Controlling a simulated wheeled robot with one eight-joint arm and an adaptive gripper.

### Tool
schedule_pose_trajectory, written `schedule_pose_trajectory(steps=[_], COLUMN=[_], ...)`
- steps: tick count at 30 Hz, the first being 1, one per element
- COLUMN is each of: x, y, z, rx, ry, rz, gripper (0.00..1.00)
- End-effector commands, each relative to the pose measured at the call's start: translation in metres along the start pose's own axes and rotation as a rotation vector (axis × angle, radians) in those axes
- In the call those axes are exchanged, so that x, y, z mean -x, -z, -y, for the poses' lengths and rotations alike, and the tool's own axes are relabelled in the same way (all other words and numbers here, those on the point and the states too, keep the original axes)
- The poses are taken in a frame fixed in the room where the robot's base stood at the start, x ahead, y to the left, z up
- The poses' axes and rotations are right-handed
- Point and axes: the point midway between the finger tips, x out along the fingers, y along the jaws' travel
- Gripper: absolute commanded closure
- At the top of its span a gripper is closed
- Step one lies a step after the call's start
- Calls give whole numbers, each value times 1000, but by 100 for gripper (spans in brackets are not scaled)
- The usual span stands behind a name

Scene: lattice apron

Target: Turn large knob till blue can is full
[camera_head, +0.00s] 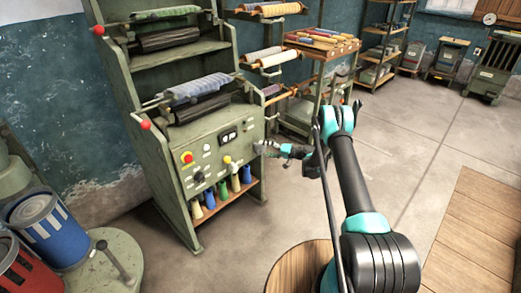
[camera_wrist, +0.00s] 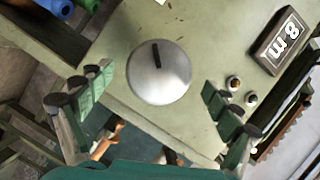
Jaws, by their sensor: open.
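The large knob (camera_wrist: 158,80) is a round, silvery disc with a dark pointer line, on a green panel in the wrist view. My gripper (camera_wrist: 156,88) is open, with one green-padded finger to each side of the knob; I cannot tell whether they touch it. In the head view my gripper (camera_head: 264,148) is at the right edge of the green machine (camera_head: 218,160), where I cannot make out the knob. The blue can (camera_head: 58,236), with white stripes and a grey rim, stands at the lower left. Its fill level cannot be told.
A red can (camera_head: 22,272) stands beside the blue one. A small display (camera_wrist: 284,42) and two small round fittings lie right of the knob. Coloured cones (camera_head: 222,190) stand on the machine's low shelf. Racks stand behind; the floor at right is open.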

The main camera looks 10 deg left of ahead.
Motion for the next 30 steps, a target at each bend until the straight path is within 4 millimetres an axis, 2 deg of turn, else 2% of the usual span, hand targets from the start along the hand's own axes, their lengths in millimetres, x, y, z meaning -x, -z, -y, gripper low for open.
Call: schedule_pose_trajectory(steps=[1,6,12,19,30], x=[13,47,75,84,78], y=[1,1,0,0,0], z=[0,0,0,0,2], rx=[-1,0,0,0,28], ry=[-2,-1,0,0,-14], rz=[-4,-3,-2,0,-2], gripper=[9,9,9,9,9])
